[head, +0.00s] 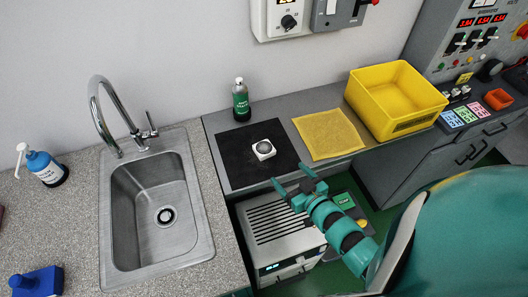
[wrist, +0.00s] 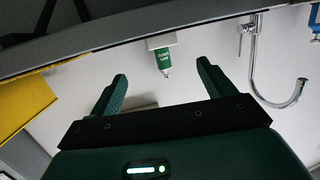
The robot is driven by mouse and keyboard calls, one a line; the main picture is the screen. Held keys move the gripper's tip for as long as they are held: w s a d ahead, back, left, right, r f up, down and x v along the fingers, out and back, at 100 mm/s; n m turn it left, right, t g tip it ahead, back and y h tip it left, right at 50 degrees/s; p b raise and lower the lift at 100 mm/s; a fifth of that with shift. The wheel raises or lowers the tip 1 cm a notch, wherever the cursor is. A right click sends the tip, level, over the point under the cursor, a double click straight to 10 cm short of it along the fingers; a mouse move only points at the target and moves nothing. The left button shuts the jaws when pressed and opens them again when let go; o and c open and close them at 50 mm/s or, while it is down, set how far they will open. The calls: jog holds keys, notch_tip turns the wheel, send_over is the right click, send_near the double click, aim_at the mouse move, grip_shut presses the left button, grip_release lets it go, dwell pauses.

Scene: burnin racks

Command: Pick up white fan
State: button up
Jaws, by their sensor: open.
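The white fan (head: 264,150) is a small square white piece with a round grey middle. It lies on the black mat (head: 238,170) on the grey counter. My gripper (head: 292,178) is open and empty, to the lower right of the fan and apart from it, by the counter's front edge. In the wrist view my gripper (wrist: 162,72) has its two fingers spread with nothing between them. A pale block, seemingly the fan (wrist: 164,40), shows edge-on beyond the fingertips in that upside-down view.
A green bottle (head: 240,100) stands behind the fan. A yellow cloth (head: 329,134) and yellow bin (head: 398,100) lie to the right. A steel sink (head: 160,215) is at left. A grey unit (head: 278,236) stands below the counter near my arm.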

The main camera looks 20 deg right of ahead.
jog(key=shift+w+a+f, duration=0.1)
jog(key=shift+w, duration=0.4)
jog(key=p, duration=0.1)
send_near(264, 148)
jog(key=x, duration=0.4)
jog(key=shift+w+d+f, duration=0.2)
jog(key=shift+d+f, duration=0.1)
jog(key=shift+f, duration=0.05)
jog(key=shift+w+a+f, duration=0.1)
jog(key=shift+w, duration=0.25)
jog(key=shift+w+a+p, duration=0.25)
jog(key=shift+w+p, duration=0.2)
jog(key=shift+p, duration=0.05)
jog(key=p+x, duration=0.1)
jog(key=x, duration=0.2)
jog(key=shift+a, duration=0.1)
jog(key=shift+w+a+f+p, duration=0.15)
jog(key=shift+w+p, duration=0.3)
jog(key=shift+w, duration=0.1)
jog(key=c, duration=1.1)
